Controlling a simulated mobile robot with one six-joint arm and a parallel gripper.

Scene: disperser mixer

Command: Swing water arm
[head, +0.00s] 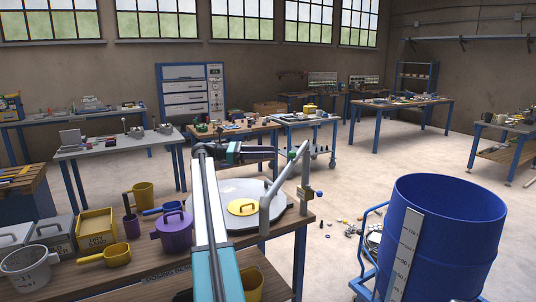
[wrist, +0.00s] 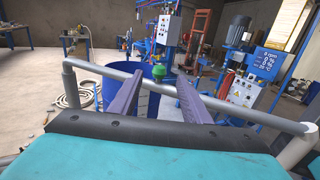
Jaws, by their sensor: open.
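The water arm (head: 284,172) is a grey pipe at the workbench's right end. In the wrist view the water arm (wrist: 98,71) crosses the picture just ahead of my gripper. My gripper (head: 268,150) is above the back of the bench, left of the pipe's upper end. Its two purple fingers (wrist: 160,80) are spread with nothing held; the pipe passes across the gap between them. I cannot tell whether they touch it.
The workbench (head: 150,274) holds pots, scoops and boxes at left and a round grey plate (head: 238,190) with a yellow lid (head: 243,207). A large blue drum (head: 465,238) with a white scale stands at right. Small loose items lie on the floor between bench and drum.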

